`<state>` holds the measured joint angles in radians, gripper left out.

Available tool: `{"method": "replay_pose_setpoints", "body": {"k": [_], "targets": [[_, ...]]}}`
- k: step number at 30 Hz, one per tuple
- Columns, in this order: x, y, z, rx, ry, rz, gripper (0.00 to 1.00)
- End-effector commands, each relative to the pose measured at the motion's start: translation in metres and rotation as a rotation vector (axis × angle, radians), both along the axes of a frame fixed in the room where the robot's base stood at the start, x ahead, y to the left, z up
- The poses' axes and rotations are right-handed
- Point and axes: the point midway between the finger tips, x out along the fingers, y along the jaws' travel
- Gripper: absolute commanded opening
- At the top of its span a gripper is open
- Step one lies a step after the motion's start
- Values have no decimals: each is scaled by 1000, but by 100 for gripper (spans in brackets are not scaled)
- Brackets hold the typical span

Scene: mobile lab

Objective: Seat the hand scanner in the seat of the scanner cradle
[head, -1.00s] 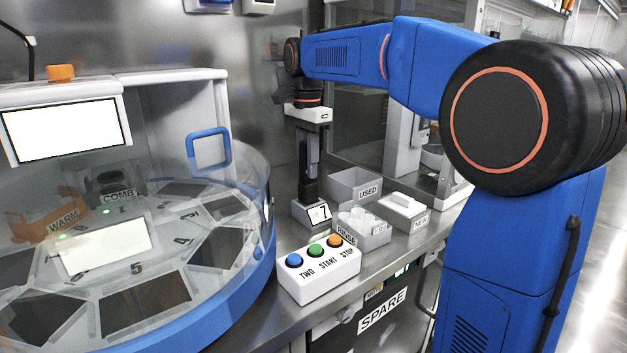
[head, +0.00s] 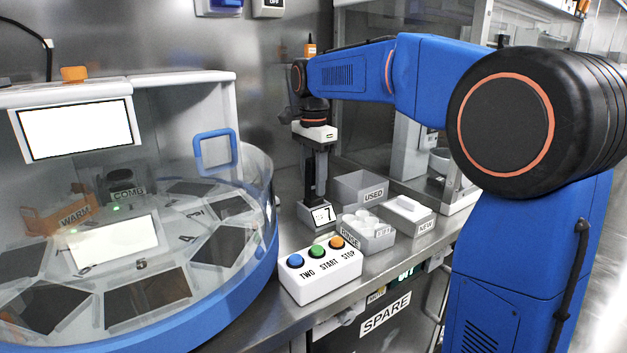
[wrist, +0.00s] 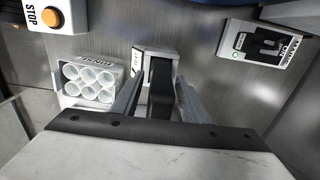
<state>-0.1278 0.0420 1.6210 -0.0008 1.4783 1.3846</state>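The hand scanner (wrist: 161,88) appears as a black upright body between my gripper's fingers in the wrist view. Its lower end meets a small grey block that looks like the scanner cradle (wrist: 166,57). In the head view the cradle (head: 306,220), with a white plate marked 7, stands on the counter. My gripper (wrist: 160,85) points straight down over it. A narrow gap shows between each finger and the black body, so the fingers look apart around it. The gripper (head: 316,185) also shows in the head view. The seat itself is hidden, so how deep the scanner sits cannot be seen.
A button box (head: 318,275) stands in front of the cradle. A domed carousel machine (head: 262,235) fills the left. A steel wall is behind.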

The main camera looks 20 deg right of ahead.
Motion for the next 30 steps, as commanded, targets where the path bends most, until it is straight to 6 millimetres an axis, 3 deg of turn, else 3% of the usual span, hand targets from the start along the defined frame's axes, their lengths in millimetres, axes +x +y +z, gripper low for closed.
{"method": "replay_pose_setpoints", "body": {"k": [8, 21, 30], "targets": [[1, 0, 12, 1, -2, 0, 40], [1, 0, 92, 0, -2, 0, 40], [0, 0, 120, 0, 0, 0, 40]]}}
